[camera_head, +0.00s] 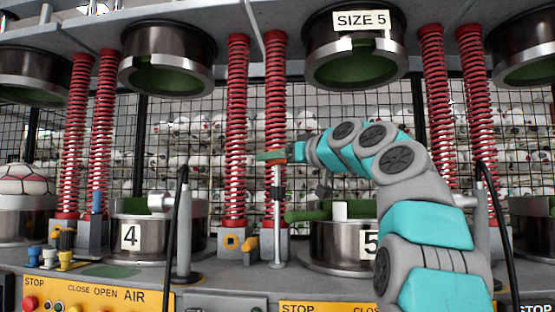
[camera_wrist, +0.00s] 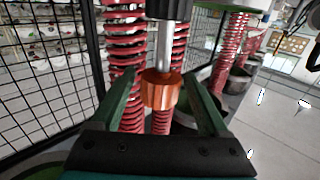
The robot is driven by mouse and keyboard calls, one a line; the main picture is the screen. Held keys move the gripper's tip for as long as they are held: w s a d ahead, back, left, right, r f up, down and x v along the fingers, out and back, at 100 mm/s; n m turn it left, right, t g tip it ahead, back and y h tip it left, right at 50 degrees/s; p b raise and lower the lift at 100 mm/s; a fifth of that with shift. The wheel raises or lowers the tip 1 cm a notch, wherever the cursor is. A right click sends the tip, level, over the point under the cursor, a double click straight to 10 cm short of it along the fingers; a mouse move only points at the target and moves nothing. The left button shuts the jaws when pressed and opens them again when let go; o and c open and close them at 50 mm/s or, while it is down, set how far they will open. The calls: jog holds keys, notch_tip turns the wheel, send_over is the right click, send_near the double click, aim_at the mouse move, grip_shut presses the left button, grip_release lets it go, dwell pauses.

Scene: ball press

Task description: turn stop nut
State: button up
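In the wrist view, my gripper (camera_wrist: 164,80) is open, with one green finger on each side of the nut. In the head view, my gripper (camera_head: 268,156) is at the rod (camera_head: 278,215) left of the size 5 press, and the nut is mostly hidden there.
Red springs (camera_head: 238,130) stand close behind and beside the rod. The size 5 lower mould (camera_head: 335,240) is partly behind my arm. A black hose (camera_head: 178,220) rises left of the rod. Wire mesh (camera_wrist: 45,80) closes off the back. Yellow control panels (camera_head: 95,295) line the front.

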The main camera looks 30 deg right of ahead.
dwell(0.3)
jog(key=b+v, duration=0.1)
jog(key=v, duration=0.6)
jog(key=shift+s+d, duration=0.1)
jog(key=shift+s, duration=0.3)
